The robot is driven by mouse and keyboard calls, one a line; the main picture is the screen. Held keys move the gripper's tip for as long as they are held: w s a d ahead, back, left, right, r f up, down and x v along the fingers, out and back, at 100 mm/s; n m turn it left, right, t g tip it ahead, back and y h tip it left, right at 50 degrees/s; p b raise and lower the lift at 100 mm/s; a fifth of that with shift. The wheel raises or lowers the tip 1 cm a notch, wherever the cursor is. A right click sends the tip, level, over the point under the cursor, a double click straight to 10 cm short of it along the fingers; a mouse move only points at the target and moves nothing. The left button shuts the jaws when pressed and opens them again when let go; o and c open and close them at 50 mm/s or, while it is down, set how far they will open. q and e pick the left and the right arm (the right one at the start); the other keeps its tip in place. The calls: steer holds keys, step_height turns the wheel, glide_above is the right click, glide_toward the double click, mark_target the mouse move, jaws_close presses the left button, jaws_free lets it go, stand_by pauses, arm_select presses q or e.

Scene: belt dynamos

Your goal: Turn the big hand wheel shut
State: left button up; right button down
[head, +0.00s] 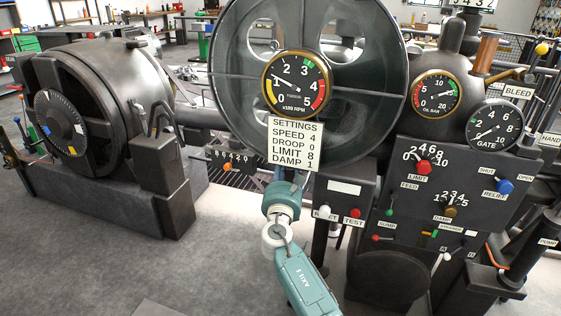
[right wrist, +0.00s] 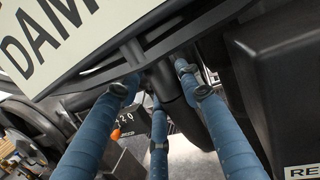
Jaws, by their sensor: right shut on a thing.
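The big hand wheel (head: 398,110) is a large dark ring with spokes, upright in the middle of the head view. A round RPM gauge (head: 297,83) and a white settings card (head: 295,144) stand in front of it. My right gripper (head: 284,175) is at the wheel's bottom, just under the card. In the right wrist view, its blue fingers (right wrist: 160,88) close around a dark bar at the wheel's lower part. The exact contact is partly hidden. My left gripper is in neither view.
A dark dynamo (head: 100,110) stands at the left. A panel (head: 440,190) with several small knobs, levers and gauges stands close on the right. A small box with red and white buttons (head: 345,200) is beside my right arm. The floor at lower left is clear.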

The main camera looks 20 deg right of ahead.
steer(key=c, duration=1.1)
jaws_free()
steer(key=shift+a+r, duration=0.1)
steer(key=shift+r, duration=0.25)
steer(key=shift+s+a+f, duration=0.2)
steer(key=shift+s+a, duration=0.1)
steer(key=shift+s, duration=0.15)
steer(key=v, duration=0.7)
steer(key=shift+d, duration=0.15)
steer(key=shift+f, duration=0.1)
